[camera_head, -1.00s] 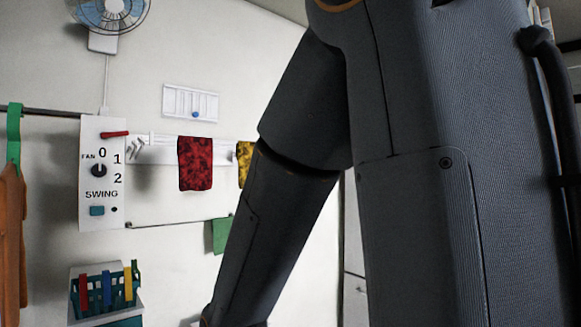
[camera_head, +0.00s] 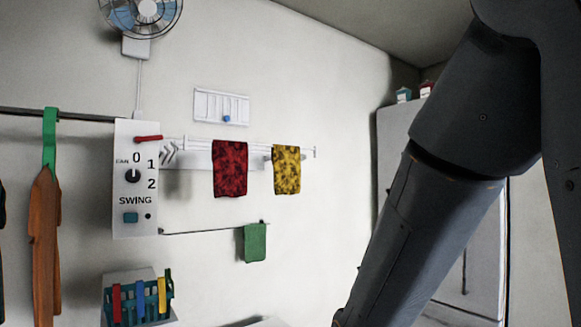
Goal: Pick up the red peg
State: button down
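The red peg (camera_head: 116,303) stands upright at the left front of a teal slatted basket (camera_head: 150,306) at the lower left, beside a blue peg (camera_head: 140,300) and a yellow peg (camera_head: 161,294). A green peg shows at the basket's right side. The lower end of the red peg is close to the bottom of the picture. My arm comes down from the upper right, and its lower end leaves the bottom edge right of centre. My gripper is out of view, so its state and what it may hold are hidden.
A white fan control panel (camera_head: 135,215) with a red lever hangs above the basket. Red (camera_head: 230,168), yellow (camera_head: 286,170) and green (camera_head: 255,243) cloths hang on wall rails. A brown garment (camera_head: 45,225) hangs at left. Bare wall lies between basket and arm.

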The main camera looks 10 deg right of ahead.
aim_at(116, 297)
jog(key=u, duration=0.1)
jog(key=k, duration=0.35)
jog(key=z, duration=0.6)
jog(key=i, duration=0.75)
jog(key=u, duration=0.75)
jog(key=i, duration=0.6)
jog(key=u, duration=0.6)
